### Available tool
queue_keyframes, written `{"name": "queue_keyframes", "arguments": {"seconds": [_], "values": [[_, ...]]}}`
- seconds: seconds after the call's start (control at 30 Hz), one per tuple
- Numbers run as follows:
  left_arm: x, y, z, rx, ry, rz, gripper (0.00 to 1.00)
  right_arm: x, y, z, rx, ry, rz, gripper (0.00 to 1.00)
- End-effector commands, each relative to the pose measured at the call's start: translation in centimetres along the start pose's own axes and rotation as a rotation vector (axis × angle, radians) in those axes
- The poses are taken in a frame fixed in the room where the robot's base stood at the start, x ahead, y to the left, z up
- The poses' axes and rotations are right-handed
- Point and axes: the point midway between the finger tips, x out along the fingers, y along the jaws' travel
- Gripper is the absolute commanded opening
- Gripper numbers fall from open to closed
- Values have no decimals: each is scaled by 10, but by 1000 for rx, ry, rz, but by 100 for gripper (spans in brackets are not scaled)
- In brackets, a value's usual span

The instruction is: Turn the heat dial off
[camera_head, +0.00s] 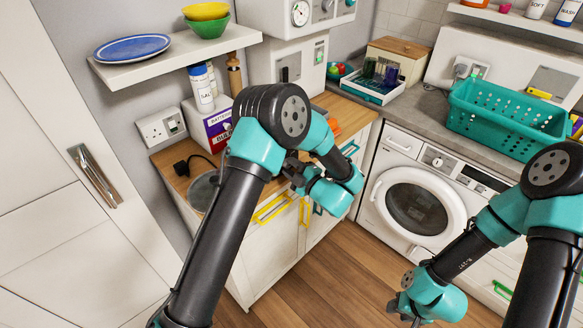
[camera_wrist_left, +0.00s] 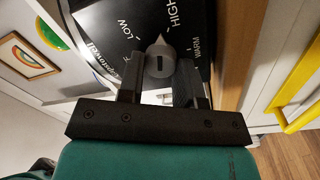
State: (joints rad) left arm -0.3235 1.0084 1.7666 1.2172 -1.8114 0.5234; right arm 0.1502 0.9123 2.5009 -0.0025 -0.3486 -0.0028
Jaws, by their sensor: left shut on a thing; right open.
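The heat dial (camera_wrist_left: 160,64) is a grey pointed knob on a dark panel (camera_wrist_left: 205,12) in the left wrist view. LOW, HIGH and WARM are printed around it. Its tip points between LOW and HIGH. No off mark is visible. My left gripper (camera_wrist_left: 161,76) is shut on the dial, one finger on each side. In the head view my left gripper (camera_head: 291,170) is at the wooden counter, and my own arm hides the dial. My right gripper (camera_head: 404,306) is open and empty, low over the floor in front of the washing machine.
A round grey lid or plate (camera_head: 204,190) is on the counter (camera_head: 172,160) left of my left arm. Yellow handles (camera_head: 272,208) are on the cabinet below. The washing machine (camera_head: 415,205) stands right, with a teal basket (camera_head: 505,118) above. A shelf (camera_head: 180,58) overhangs the counter.

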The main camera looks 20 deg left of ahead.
Motion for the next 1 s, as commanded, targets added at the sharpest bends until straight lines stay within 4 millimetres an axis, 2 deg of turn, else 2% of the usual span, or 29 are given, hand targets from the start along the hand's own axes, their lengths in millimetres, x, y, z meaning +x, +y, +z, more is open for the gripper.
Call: {"name": "queue_keyframes", "arguments": {"seconds": [1.0], "values": [[0, -1, 2, -964, 50, -9, 9, 0, 0, 0, 0, 0, 0, 43]]}}
